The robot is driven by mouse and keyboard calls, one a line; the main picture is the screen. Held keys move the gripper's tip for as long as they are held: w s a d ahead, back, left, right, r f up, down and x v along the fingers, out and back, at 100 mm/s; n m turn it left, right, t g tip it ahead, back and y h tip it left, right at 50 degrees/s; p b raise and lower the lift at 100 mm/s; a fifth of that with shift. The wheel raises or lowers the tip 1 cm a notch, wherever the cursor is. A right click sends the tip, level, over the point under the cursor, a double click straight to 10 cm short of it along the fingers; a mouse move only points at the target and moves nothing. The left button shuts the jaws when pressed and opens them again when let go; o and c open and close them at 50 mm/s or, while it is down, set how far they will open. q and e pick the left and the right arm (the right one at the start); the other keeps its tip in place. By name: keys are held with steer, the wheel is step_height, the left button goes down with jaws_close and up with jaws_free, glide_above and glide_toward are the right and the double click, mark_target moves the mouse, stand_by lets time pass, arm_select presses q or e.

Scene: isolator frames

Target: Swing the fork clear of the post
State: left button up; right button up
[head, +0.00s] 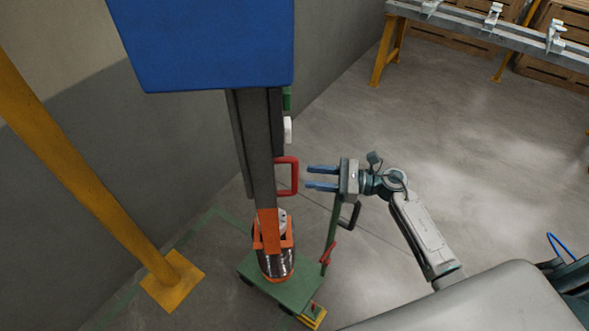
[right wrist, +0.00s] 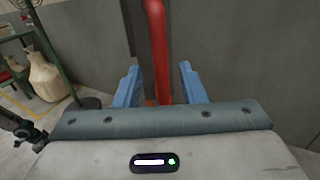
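A tall dark grey upright (head: 259,150) hangs or stands below a blue box (head: 205,45). A red D-shaped handle (head: 294,176) sticks out from its right side. An orange forked piece (head: 270,228) sits at its lower end, around or against a dark ribbed cylinder (head: 277,264); I cannot tell whether they touch. My right gripper (head: 309,177) is open, its blue fingertips just right of the handle and pointing at it. In the right wrist view the handle's red bar (right wrist: 158,45) lies between the spread fingers, beyond or level with their tips. My left gripper is out of view.
A green trolley (head: 300,288) stands under the cylinder, its push bar (head: 332,232) close below my right gripper. A yellow post (head: 90,180) stands left, near the grey wall. A grey rail on yellow legs (head: 490,32) is at the back right. Open floor lies between.

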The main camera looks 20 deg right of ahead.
mark_target(294, 175)
steer(key=shift+p+x, duration=1.2)
steer(key=shift+x, duration=1.8)
jaws_close()
